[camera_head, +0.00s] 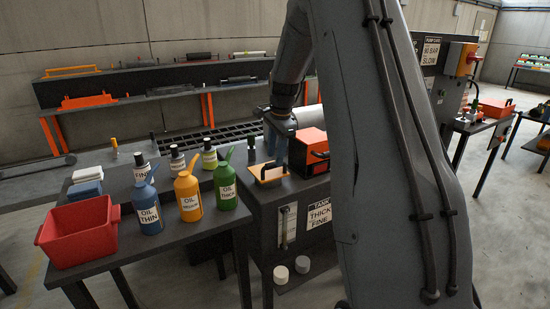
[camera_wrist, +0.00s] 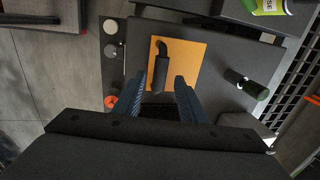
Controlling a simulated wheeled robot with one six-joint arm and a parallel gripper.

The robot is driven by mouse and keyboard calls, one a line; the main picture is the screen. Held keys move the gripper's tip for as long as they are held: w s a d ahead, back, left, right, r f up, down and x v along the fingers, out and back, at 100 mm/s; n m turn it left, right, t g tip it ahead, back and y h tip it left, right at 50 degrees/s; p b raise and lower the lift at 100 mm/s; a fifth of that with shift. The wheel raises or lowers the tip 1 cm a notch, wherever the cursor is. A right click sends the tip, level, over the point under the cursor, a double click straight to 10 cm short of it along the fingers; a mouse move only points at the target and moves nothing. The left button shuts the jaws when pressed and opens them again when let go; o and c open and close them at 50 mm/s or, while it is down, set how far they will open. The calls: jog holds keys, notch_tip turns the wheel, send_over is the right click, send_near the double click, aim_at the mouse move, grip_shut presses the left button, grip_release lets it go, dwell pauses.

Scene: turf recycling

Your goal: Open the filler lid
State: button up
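The filler lid (camera_head: 259,180) is a flat orange-yellow plate with a black handle, lying on top of the dark tank (camera_head: 262,212). In the wrist view the lid (camera_wrist: 190,62) is at the centre, with its handle (camera_wrist: 161,62) running toward my gripper. My gripper (camera_head: 276,152) points down above the lid. In the wrist view my gripper (camera_wrist: 158,80) has its two blue fingers apart, one on each side of the line of the handle's near end. Nothing is held. The lid's near edge is partly hidden by the fingers.
A red-orange box (camera_head: 308,152) stands right beside the lid. Green (camera_head: 225,187), orange (camera_head: 188,195) and blue (camera_head: 146,210) oil bottles stand on the table to the left, near a red bin (camera_head: 80,235). A dark bottle (camera_wrist: 254,89) stands right of the lid.

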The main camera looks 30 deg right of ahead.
jog(key=shift+w+f, duration=0.25)
jog(key=shift+f, duration=1.05)
grip_shut()
jog(key=shift+r+p, duration=0.1)
jog(key=shift+p, duration=0.25)
